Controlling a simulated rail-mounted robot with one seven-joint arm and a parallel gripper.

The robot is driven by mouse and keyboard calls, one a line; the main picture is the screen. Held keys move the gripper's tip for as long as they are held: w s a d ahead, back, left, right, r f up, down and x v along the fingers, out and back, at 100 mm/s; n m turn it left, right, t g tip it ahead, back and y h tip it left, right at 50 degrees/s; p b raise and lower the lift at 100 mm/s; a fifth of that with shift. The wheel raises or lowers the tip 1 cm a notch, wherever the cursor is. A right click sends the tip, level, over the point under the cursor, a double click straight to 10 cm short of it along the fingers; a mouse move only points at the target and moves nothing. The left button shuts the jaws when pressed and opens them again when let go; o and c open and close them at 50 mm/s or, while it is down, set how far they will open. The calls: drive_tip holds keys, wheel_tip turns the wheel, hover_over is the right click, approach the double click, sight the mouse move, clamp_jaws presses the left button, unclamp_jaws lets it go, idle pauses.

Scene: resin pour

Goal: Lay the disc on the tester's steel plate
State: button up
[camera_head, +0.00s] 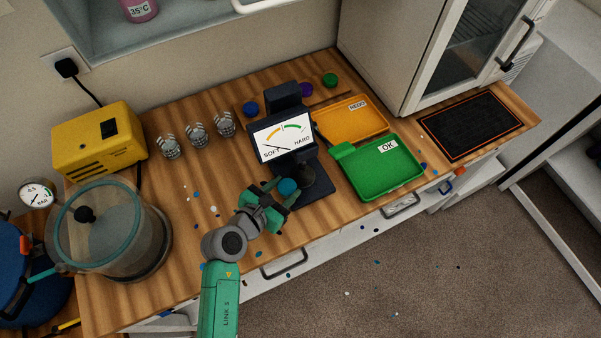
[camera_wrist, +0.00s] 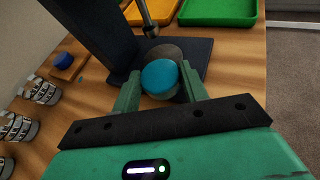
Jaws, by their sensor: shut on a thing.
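A blue disc (camera_head: 288,187) is held between the fingers of my gripper (camera_head: 276,196), at the near side of the hardness tester. In the wrist view the blue disc (camera_wrist: 160,76) sits between the two green fingertips of my gripper (camera_wrist: 160,90). The tester (camera_head: 284,137) is a dark stand with a SOFT–HARD dial. Its steel plate (camera_wrist: 167,52) shows as a grey round just beyond the disc, partly hidden by it. The tester's probe (camera_wrist: 149,24) hangs above the far side of the plate. I cannot tell whether the disc touches the plate.
A green OK tray (camera_head: 382,172) and an orange REDO tray (camera_head: 349,121) lie right of the tester. Blue (camera_head: 250,109), purple (camera_head: 306,90) and green (camera_head: 329,80) discs lie behind it. Small ribbed cups (camera_head: 196,136) and a clear pot (camera_head: 107,228) stand left.

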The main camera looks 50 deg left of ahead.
sight(292, 181)
drive_tip(key=shift+w+a, duration=0.15)
drive_tip(key=shift+w, duration=0.65)
drive_tip(key=shift+w+a, duration=0.1)
drive_tip(key=shift+w, duration=0.65)
drive_tip(key=w, duration=0.3)
drive_tip(key=shift+w+a, duration=0.3)
drive_tip(key=shift+a, duration=0.1)
drive_tip(key=shift+f+b, duration=0.4)
drive_tip(key=shift+f, duration=0.3)
drive_tip(key=shift+s+d+f, duration=0.1)
drive_tip(key=shift+s+f, duration=0.05)
drive_tip(key=shift+s, duration=0.15)
drive_tip(key=shift+w, duration=0.1)
drive_tip(key=o, duration=1)
drive_tip(key=shift+o, duration=0.2)
